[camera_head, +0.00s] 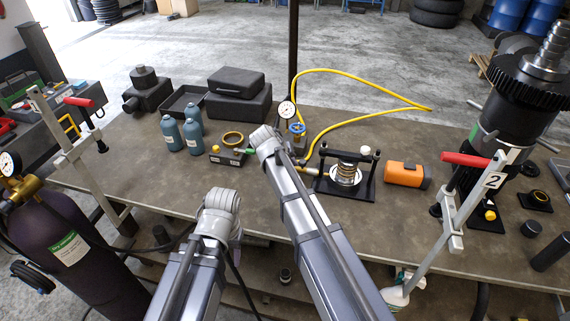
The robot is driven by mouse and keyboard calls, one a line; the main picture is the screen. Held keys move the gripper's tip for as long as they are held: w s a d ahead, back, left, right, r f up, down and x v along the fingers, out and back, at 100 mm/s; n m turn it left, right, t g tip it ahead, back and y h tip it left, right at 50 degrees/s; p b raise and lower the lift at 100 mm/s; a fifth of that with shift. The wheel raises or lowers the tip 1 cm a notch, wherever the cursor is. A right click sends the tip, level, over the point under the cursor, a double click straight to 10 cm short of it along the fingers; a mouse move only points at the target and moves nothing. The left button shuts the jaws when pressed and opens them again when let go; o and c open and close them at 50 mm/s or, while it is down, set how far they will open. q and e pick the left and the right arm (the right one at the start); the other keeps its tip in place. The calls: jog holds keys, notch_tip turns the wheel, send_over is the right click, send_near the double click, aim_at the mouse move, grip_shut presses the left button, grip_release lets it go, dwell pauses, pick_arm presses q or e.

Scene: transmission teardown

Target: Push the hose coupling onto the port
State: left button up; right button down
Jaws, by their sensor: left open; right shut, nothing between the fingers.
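A yellow hose (370,81) makes a long loop over the back of the workbench and comes back beside the gauge. A brass-coloured fitting (312,171) lies low at its near end, left of the black press fixture; I cannot tell if it is the coupling. A pressure gauge (287,110) stands over a blue valve knob (297,129). My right arm's joint covers part of this area, and the port cannot be made out. My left arm ends in view in front of the bench edge. The fingers of both grippers are not visible.
Several teal bottles (171,132) and a dark block with a brass ring (232,140) are left. A clamp with red handle (466,159) stands at right.

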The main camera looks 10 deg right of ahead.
aim_at(302, 163)
jog(key=shift+d, duration=0.15)
pick_arm(q)
jog(key=shift+a, duration=0.1)
pick_arm(e)
jog(key=shift+s+d, duration=0.35)
jog(key=shift+d, duration=0.35)
jog(key=shift+s+d, duration=0.35)
jog(key=shift+d, duration=0.3)
